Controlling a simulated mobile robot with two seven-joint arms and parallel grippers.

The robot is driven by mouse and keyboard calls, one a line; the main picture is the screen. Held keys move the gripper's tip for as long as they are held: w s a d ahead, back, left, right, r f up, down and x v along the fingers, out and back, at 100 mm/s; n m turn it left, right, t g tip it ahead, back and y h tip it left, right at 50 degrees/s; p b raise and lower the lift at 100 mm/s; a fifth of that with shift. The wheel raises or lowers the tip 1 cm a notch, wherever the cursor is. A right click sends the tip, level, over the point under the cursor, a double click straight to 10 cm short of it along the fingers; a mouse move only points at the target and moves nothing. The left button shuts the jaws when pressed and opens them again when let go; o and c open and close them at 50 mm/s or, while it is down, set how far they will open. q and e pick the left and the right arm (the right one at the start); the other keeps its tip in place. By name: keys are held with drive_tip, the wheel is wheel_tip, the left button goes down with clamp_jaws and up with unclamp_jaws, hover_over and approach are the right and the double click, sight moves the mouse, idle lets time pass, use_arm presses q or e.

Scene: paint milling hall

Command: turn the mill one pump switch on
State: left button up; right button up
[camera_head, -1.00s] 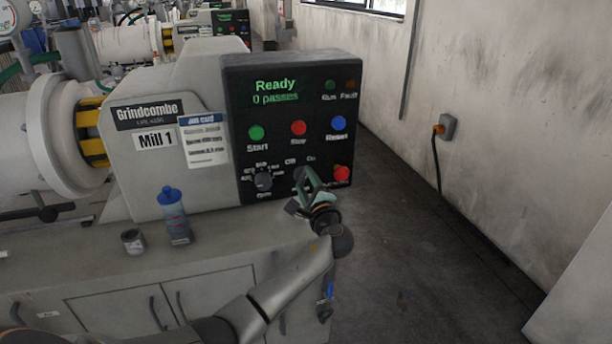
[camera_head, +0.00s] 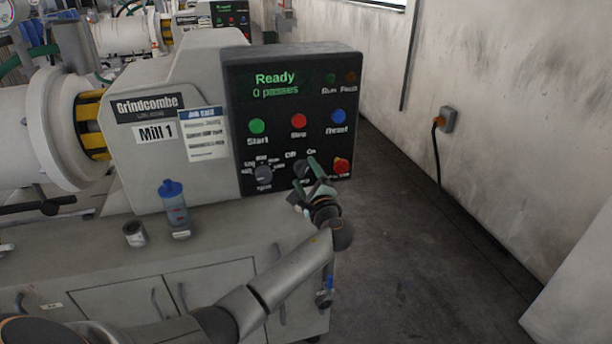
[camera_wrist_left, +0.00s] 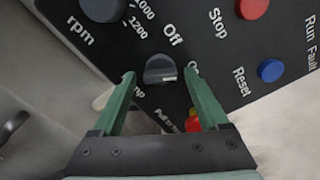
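The Mill 1 control panel (camera_head: 282,104) is black. The mill one pump switch (camera_head: 301,168) is a dark rotary knob low on the panel, with "Off" and "On" labels above it. In the left wrist view the pump switch (camera_wrist_left: 160,69) lies beyond and between the fingertips, with a small pale mark on it. My left gripper (camera_head: 307,182) is open, with green fingers, in front of the panel. In the left wrist view the open gripper (camera_wrist_left: 160,77) frames the knob; its right finger partly covers "On". I cannot tell whether the fingers touch the knob. My right gripper is out of view.
The rpm knob (camera_head: 263,174) is left of the switch and the red emergency button (camera_head: 341,167) is close on its right. Start, stop and reset buttons are above. A blue-capped bottle (camera_head: 175,208) and a small can (camera_head: 134,234) stand on the bench.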

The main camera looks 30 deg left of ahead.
use_arm(q)
drive_tip(key=b+v, duration=0.1)
drive_tip(key=v, duration=1.1)
drive_tip(key=shift+s+d+b, duration=0.15)
drive_tip(key=shift+s+b, duration=0.1)
drive_tip(key=shift+b, duration=0.05)
